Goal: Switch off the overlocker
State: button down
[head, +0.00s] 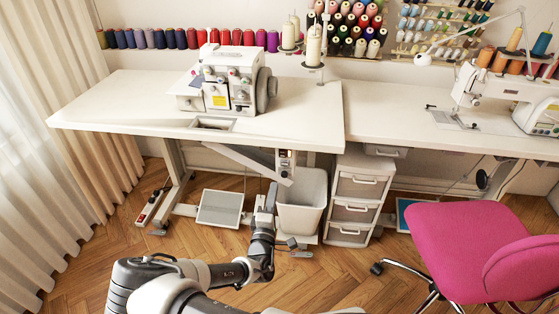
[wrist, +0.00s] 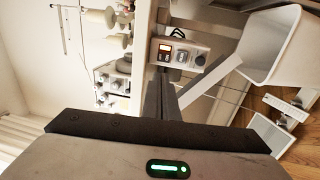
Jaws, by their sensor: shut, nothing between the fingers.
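The white overlocker (head: 225,90) stands on the left table in the head view, and it also shows at the left of the wrist view (wrist: 112,80). A small switch box (head: 285,165) hangs under the table's front edge. In the wrist view the switch box (wrist: 190,56) has a lit orange-red part (wrist: 166,50) and lies just beyond my fingertips. My gripper (head: 271,187) is shut and empty, pointing up just below the box in the head view. In the wrist view my gripper (wrist: 160,74) appears apart from the box, though the small gap is hard to judge.
A white bin (head: 301,205) stands close to the right of my gripper, beside a drawer unit (head: 355,198). A foot pedal (head: 220,208) and a power strip (head: 150,208) lie on the floor at left. A pink chair (head: 465,245) stands at right. Some floor in front is clear.

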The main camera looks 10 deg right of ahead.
aim_at(281, 153)
jog(key=shift+w, duration=0.1)
jog(key=b+x, duration=0.2)
jog(key=x, duration=1.1)
jog(key=shift+w+d, duration=0.1)
jog(key=shift+w, duration=0.25)
jog(key=shift+r, duration=0.1)
